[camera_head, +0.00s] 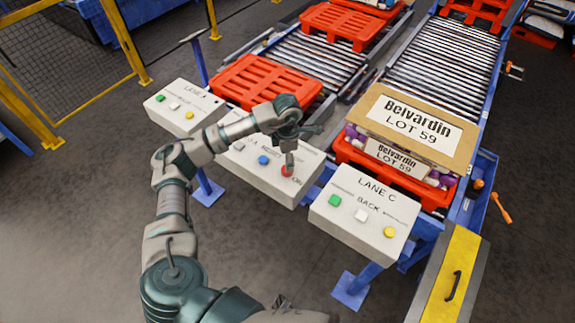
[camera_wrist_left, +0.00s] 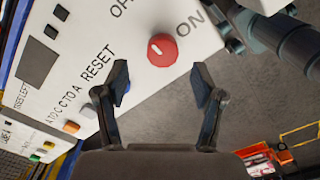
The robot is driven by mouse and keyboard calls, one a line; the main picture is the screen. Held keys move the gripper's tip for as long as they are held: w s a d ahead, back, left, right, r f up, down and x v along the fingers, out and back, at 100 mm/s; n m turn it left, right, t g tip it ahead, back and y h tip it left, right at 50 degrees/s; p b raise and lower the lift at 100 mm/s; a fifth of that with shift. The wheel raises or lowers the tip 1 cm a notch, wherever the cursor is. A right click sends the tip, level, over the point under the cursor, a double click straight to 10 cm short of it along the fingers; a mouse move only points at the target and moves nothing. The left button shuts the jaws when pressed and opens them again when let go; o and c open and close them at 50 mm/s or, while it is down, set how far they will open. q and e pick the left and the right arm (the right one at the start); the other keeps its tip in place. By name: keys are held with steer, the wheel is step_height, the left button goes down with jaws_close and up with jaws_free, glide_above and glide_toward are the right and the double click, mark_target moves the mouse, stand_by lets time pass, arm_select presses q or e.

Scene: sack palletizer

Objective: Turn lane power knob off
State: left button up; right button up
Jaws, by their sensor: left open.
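The red power knob (camera_head: 287,171) is on the sloped white middle control box (camera_head: 255,178) in the head view. In the left wrist view the knob (camera_wrist_left: 162,50) is round with a short white mark, between lettering starting "OF" above left and "ON" to its right. I cannot tell for certain which label the mark points to. My left gripper (camera_head: 289,160) is over the knob in the head view. In the left wrist view its two fingers (camera_wrist_left: 160,82) are apart, with nothing between them, and the knob shows just beyond the tips. My right gripper is not in view.
The Lane A box (camera_head: 186,108) stands left of the middle box, and the Lane C box (camera_head: 365,214) to the right. A blue button (camera_head: 263,160) is beside the knob. Behind are roller conveyors, red pallets (camera_head: 268,80) and a carton (camera_head: 415,125) labelled Belvardin.

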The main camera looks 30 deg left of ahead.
arm_select(q)
step_height(320, 180, up, 7)
steer(key=shift+d, duration=0.2)
steer(key=shift+w+a+f, duration=0.1)
stand_by(0.4)
